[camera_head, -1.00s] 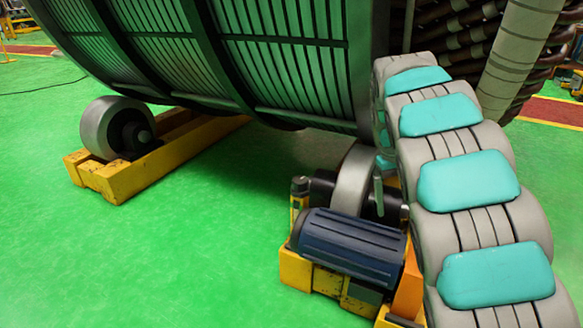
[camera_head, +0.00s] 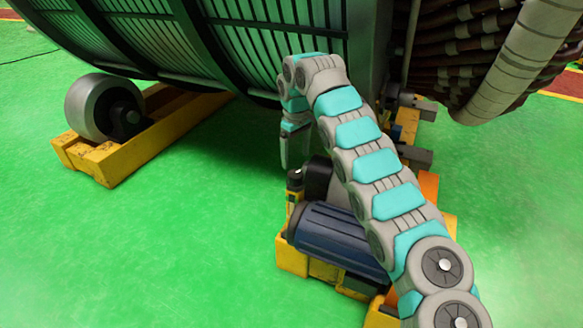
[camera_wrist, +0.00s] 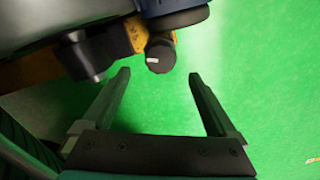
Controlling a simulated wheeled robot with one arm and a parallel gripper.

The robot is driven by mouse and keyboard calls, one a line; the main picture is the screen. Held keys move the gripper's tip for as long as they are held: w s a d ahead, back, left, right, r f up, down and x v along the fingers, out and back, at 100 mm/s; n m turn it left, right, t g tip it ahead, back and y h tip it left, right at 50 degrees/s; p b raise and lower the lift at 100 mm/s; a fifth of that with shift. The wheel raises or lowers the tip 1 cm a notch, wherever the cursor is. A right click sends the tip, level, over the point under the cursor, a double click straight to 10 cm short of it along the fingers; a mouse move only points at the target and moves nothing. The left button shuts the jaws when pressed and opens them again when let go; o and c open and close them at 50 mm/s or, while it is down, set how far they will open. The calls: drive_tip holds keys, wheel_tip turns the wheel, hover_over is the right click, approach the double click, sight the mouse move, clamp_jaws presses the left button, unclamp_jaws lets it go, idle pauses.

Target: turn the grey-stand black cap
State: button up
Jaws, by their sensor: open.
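A black round cap (camera_head: 295,177) sits on a yellow post beside the blue motor in the head view. It also shows in the wrist view (camera_wrist: 160,54), with a white mark on its face. I cannot make out a grey stand there. My gripper (camera_head: 293,165) hangs just above the cap in the head view. In the wrist view my gripper (camera_wrist: 157,75) is open and empty, with its fingers spread to either side of the cap's line. The cap lies just beyond the fingertips, and I see no contact.
A dark blue ribbed motor (camera_head: 335,238) lies close to the cap on a yellow base (camera_head: 292,260). The large green ribbed stator (camera_head: 275,45) overhangs behind. A grey roller (camera_head: 92,108) rests on another yellow base at left. The green floor at left is open.

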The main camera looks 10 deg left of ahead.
sight(295, 174)
drive_tip(key=shift+f, duration=3.9)
drive_tip(key=c, duration=1.4)
drive_tip(key=shift+s+a+m, duration=0.1)
drive_tip(key=shift+m, duration=3.1)
drive_tip(key=o, duration=1.4)
